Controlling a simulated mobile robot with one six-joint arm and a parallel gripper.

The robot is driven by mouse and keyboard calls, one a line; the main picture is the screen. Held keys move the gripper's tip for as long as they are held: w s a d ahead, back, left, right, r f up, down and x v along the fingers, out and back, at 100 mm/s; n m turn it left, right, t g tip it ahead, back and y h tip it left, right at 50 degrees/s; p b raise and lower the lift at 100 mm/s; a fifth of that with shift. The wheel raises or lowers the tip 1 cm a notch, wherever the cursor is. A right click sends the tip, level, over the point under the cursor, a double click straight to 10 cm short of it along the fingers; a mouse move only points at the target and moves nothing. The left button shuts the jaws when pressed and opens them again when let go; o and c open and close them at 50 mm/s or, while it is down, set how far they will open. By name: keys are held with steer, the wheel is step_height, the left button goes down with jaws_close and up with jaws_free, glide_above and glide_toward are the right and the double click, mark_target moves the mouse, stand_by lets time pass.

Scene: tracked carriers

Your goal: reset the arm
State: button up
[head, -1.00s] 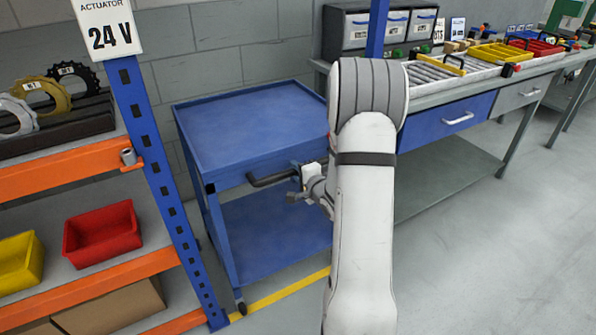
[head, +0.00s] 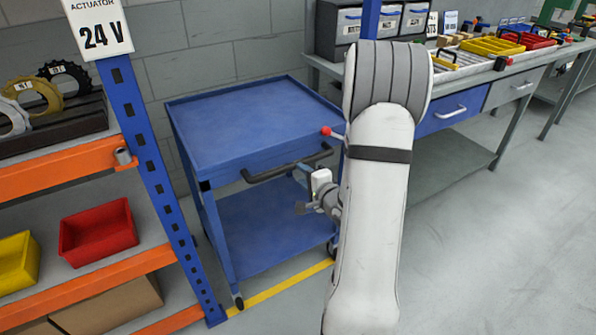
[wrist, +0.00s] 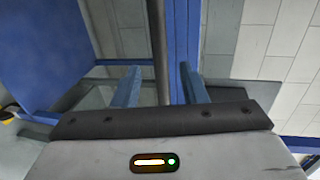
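My arm rises in the middle of the head view and hides part of the scene. My gripper (head: 308,200) is partly hidden there, just below and right of the black handle (head: 285,164) of the blue cart (head: 250,125). In the wrist view my gripper (wrist: 160,68) is open, with its two blue fingers apart. A dark upright bar, which looks like the handle (wrist: 158,45), shows in the gap between them. Nothing is gripped. I cannot tell whether the fingers touch the bar.
An orange and blue rack (head: 150,170) with a red bin (head: 98,233) and a yellow bin (head: 18,262) stands at left. A grey workbench (head: 462,132) with trays is at right. The floor (head: 500,250) on the right is clear.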

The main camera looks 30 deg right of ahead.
steer(key=shift+s, duration=0.2)
stand_by(0.3)
steer(key=s+a+r+n+g+h+p, duration=0.25)
steer(key=r+n+p, duration=0.2)
steer(key=r, duration=0.25)
steer(key=s+a+r+n+g+h+p, duration=0.1)
steer(key=a+r+n+g+p, duration=0.35)
steer(key=r, duration=0.35)
steer(key=s+a+r+n+g+y+p, duration=0.1)
steer(key=s+a+r+n+g+p, duration=0.1)
steer(key=s, duration=0.4)
steer(key=s+a+r+n+g+y+p, duration=0.1)
steer(key=s+a+r+n+g+p, duration=0.1)
steer(key=s+a+r, duration=0.3)
steer(key=s+a+r+n+g+y+p, duration=0.1)
steer(key=s+a+r+n+g+p, duration=0.1)
steer(key=s, duration=0.6)
steer(key=a+r+n+p, duration=0.1)
steer(key=a+r+n, duration=0.1)
steer(key=a, duration=0.1)
steer(key=shift+a+r+n, duration=0.3)
steer(key=shift+s+d, duration=0.1)
